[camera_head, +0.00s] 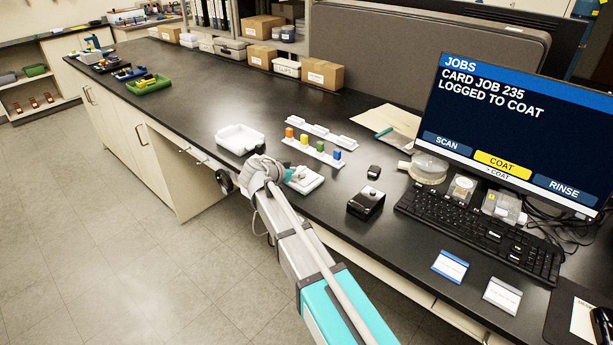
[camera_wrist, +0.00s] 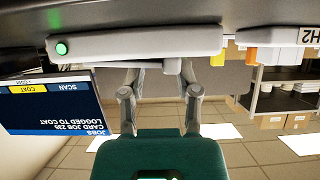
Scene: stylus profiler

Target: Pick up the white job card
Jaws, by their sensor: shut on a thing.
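Two cards lie flat at the right front of the black bench in the head view: a white one with a grey band (camera_head: 502,296) and a white one with a blue band (camera_head: 450,266). My gripper (camera_head: 283,177) is well to their left, at the bench's front edge beside a low white unit (camera_head: 308,182). In the wrist view, my gripper's fingers (camera_wrist: 160,68) reach up to a white body with a green light (camera_wrist: 140,44) and seem closed on part of it. The fingertips' contact is partly hidden. Neither card shows in the wrist view.
The monitor (camera_head: 515,120) reads "CARD JOB 235 LOGGED TO COAT". A keyboard (camera_head: 485,237) lies behind the cards. A black box (camera_head: 366,203) stands between my gripper and the cards. A white tray (camera_head: 240,138) and a rack of coloured pieces (camera_head: 315,150) stand behind my gripper.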

